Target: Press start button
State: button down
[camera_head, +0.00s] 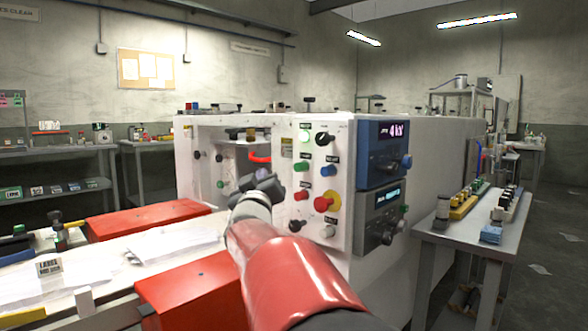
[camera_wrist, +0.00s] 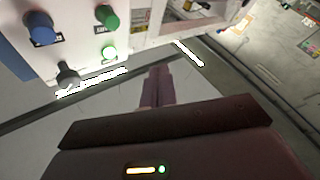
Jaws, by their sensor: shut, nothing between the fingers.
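The white machine's control panel (camera_head: 345,150) carries several buttons and knobs. A lit pale-green button (camera_head: 305,136) is at its top left, with a green button (camera_head: 302,167) below it. The labels are too small to read, so I cannot tell which is start. In the wrist view the lit button (camera_wrist: 109,53) and green button (camera_wrist: 107,17) show left of my fingers. My gripper (camera_head: 262,177) is in front of the machine's open recess, left of the panel. Its fingers (camera_wrist: 160,72) are shut, empty and apart from the buttons.
A black knob (camera_head: 325,138), a blue button (camera_head: 325,171), a red button (camera_head: 302,195) and a red mushroom button on yellow (camera_head: 324,204) are also on the panel. Red blocks (camera_head: 150,218) flank the bench at left. A side table (camera_head: 452,238) stands right.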

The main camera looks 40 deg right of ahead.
aim_at(301, 167)
jog(key=d+b, duration=0.3)
jog(key=d, duration=0.5)
jog(key=shift+w+d+b, duration=0.3)
jog(key=shift+w+d, duration=0.05)
jog(key=shift+d, duration=0.2)
dwell(1.7)
jog(key=shift+d+b, duration=0.25)
jog(key=shift+b, duration=0.05)
jog(key=shift+w+d, duration=0.1)
jog(key=shift+d, duration=0.3)
dwell(0.7)
jog(key=shift+a+b, duration=0.3)
jog(key=shift+a, duration=0.55)
